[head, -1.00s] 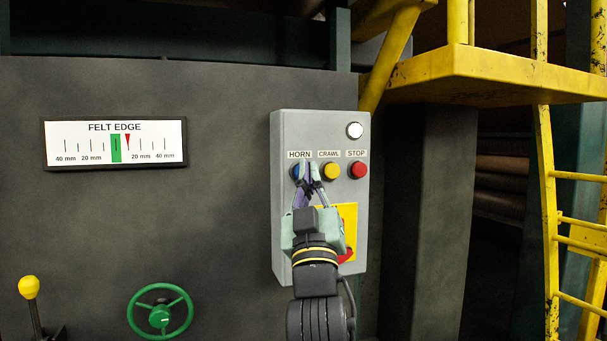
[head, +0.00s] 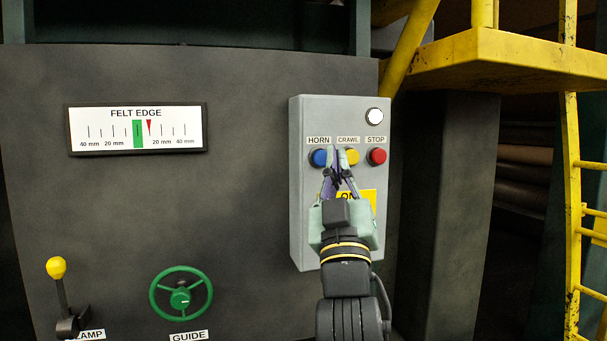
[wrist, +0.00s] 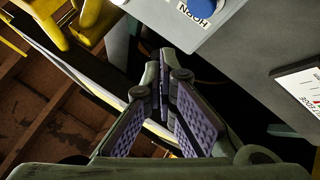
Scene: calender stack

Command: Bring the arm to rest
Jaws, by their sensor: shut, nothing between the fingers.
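My gripper (head: 336,155) is in front of the grey control box (head: 300,240) in the head view, with its fingertips between the blue HORN button (head: 319,158) and the yellow CRAWL button (head: 352,157). The fingers are shut with nothing held. The wrist view shows the purple-padded fingers meeting at their tips (wrist: 163,62). The box (wrist: 240,45) and the blue button (wrist: 203,8) lie beyond the fingers at the upper right there, apart from the tips. My arm reaches up from the bottom and covers part of a yellow plate (head: 368,198) on the box.
A red STOP button (head: 376,157) and a white lamp (head: 374,116) are on the box. A felt edge gauge (head: 136,129), a green handwheel (head: 181,292) and a yellow-knobbed lever (head: 57,268) are to the left. A yellow platform (head: 510,60) and ladder (head: 575,200) stand right.

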